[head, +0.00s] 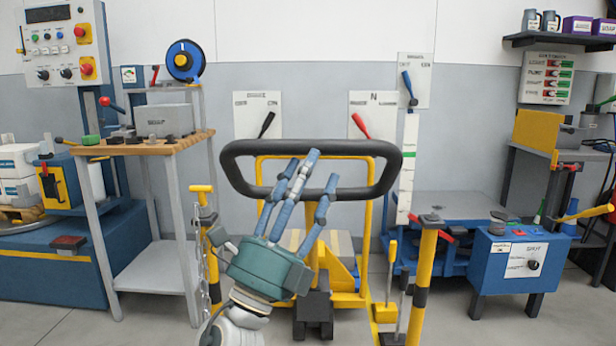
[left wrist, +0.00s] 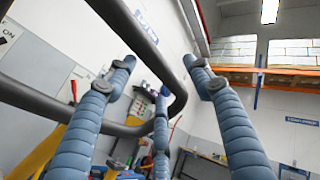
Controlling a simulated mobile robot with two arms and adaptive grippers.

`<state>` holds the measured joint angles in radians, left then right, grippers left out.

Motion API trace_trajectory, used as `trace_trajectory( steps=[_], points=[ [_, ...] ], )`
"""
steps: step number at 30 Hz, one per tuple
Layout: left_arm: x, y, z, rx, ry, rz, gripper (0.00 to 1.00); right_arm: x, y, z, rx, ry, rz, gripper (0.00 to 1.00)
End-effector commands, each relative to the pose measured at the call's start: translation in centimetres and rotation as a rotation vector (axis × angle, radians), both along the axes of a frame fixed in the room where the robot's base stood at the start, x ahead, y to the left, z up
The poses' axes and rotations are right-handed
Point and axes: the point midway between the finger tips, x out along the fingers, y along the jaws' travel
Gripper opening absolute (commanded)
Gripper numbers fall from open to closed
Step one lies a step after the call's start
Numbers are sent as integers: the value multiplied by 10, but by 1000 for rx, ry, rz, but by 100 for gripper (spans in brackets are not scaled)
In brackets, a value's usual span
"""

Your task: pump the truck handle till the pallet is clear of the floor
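The pallet truck's handle is a black rounded loop (head: 377,149) standing upright at the centre of the head view, above the truck's yellow frame (head: 364,215). It also crosses the left wrist view as a dark curved bar (left wrist: 130,34). My left gripper (head: 312,168) has a teal palm and blue jointed fingers. The fingers are spread and straight, overlapping the loop's opening in the head view, and not closed around the bar. Whether they touch it I cannot tell. A beige slatted surface (head: 340,243), possibly the pallet, shows partly behind the frame; its floor clearance is hidden. My right gripper is out of view.
A yellow-black post (head: 424,275) stands right of the truck, and a yellow post with a chain (head: 206,245) stands left. A wooden-topped table (head: 135,146) is at left. A blue box on legs (head: 517,265) is at right.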

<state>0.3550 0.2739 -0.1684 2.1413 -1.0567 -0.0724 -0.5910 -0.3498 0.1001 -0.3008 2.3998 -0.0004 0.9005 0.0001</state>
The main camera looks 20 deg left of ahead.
Motion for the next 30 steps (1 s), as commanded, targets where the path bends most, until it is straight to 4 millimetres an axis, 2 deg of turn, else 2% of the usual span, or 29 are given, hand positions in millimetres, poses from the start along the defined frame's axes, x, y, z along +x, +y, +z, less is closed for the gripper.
trace_trajectory(
  steps=[7, 11, 24, 30],
  points=[
    [-1, 1, 1, 0, -4, 2, 52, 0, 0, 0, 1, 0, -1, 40],
    [-7, 2, -6, -2, -2, 2, 52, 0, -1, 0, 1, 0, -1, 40],
    [-60, 21, -69, -5, 2, 3, 52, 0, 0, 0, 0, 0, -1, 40],
    [-75, 25, -85, -1, -1, 1, 52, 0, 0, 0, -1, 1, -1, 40]
  ],
)
